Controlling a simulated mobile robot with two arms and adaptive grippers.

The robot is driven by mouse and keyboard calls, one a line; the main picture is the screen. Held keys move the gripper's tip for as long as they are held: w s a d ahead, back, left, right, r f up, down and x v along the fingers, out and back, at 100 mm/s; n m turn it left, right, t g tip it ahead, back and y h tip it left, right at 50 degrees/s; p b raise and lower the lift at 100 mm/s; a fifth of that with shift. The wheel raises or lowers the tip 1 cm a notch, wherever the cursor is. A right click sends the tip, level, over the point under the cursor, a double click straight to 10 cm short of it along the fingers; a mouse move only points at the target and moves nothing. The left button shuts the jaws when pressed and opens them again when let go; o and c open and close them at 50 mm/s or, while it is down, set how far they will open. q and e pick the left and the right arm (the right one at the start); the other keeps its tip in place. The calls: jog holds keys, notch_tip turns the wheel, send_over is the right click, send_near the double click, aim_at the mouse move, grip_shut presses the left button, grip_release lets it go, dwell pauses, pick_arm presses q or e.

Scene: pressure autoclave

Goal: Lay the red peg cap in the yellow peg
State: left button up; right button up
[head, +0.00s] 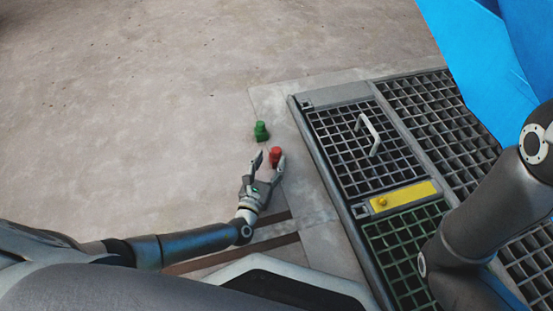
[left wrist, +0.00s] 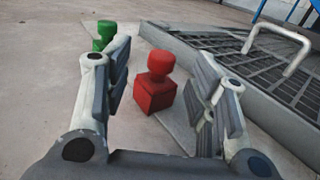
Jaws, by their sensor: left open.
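The red peg cap (head: 276,155) stands upright on the floor beside the metal grating. In the left wrist view it shows as a red block with a rounded knob (left wrist: 157,80), between and beyond my open fingers. My left gripper (head: 267,160) is open and close to the cap, with its fingers pointing at it; it also shows in the left wrist view (left wrist: 162,90). The yellow peg (head: 382,202) is a small knob on a yellow plate (head: 408,195) set in the grating. My right arm is at the right of the head view; its gripper is out of view.
A green cap-like piece (head: 261,131) stands on the floor just beyond the red cap, also in the left wrist view (left wrist: 104,36). The grating (head: 350,150) has a raised edge and a white handle (head: 367,134). A blue structure (head: 490,50) rises at the upper right. The floor at left is clear.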

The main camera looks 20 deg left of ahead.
aim_at(275, 153)
pick_arm(q)
jog(key=w+b, duration=0.2)
jog(key=w, duration=0.1)
jog(key=shift+w+d, duration=0.2)
jog(key=shift+w, duration=0.5)
jog(key=shift+r, duration=0.1)
jog(key=c, duration=1.1)
